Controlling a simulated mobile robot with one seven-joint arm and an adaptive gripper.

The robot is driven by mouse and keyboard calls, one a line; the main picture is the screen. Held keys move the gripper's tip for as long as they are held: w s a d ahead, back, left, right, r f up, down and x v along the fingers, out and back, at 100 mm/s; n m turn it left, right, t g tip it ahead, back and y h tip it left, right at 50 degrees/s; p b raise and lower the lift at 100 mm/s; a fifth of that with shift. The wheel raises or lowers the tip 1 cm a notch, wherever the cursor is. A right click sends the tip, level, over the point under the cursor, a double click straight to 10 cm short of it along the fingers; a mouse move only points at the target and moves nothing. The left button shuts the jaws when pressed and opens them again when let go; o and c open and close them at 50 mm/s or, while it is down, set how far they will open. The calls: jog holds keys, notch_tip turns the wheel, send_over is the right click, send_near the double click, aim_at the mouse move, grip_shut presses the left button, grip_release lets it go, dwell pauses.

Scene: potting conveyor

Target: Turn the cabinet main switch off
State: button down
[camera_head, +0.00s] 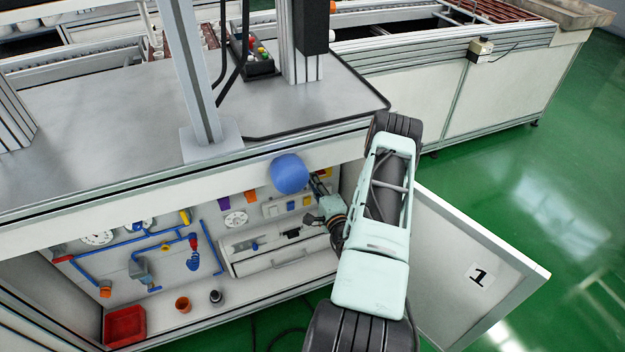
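The cabinet (130,185) under the bench stands open, and its door (450,265), marked 1, is swung out to the right. My gripper (311,219) is inside the opening on the right side, close to the back panel. It is small and partly merged with dark parts, so whether its fingers are open or shut is unclear.
A blue ball (289,174) is at the cabinet's upper edge, left of my gripper. Gauges (97,238), blue pipes (160,240) and a white drawer unit (275,258) fill the inside. A red bin (125,326) and an orange cup (183,304) stand on the cabinet floor.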

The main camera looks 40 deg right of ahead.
jog(key=shift+n, duration=0.4)
jog(key=c, duration=2)
grip_release()
jog(key=shift+o, duration=0.2)
jog(key=v, duration=0.7)
jog(key=shift+s, duration=0.3)
